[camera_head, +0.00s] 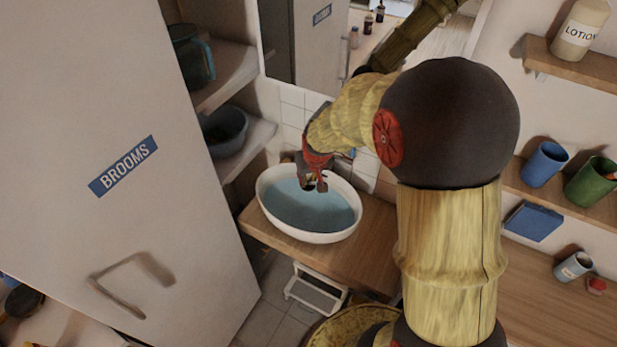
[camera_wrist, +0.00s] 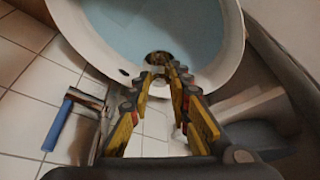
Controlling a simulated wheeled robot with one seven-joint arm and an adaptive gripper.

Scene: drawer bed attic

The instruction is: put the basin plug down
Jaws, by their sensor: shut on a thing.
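The white oval basin (camera_head: 310,237) sits on the wooden counter and holds blue water (camera_head: 312,208). It also shows at the top of the wrist view (camera_wrist: 226,62). My gripper (camera_head: 314,183) is over the far part of the basin, fingers pointing down towards the water. In the wrist view my gripper (camera_wrist: 162,74) has its fingertips close together on a small, round, brownish thing, seemingly the basin plug (camera_wrist: 158,57). The fingertips partly cover it. I cannot tell whether it touches the water or the basin wall.
A tap with a blue handle (camera_wrist: 58,125) stands beside the basin. The tall brooms cabinet (camera_head: 150,190) is at left; shelves with a blue cup (camera_head: 545,165) and green cup (camera_head: 592,182) are at right. A white step stool (camera_head: 315,288) stands below. The counter (camera_head: 370,265) right of the basin is bare.

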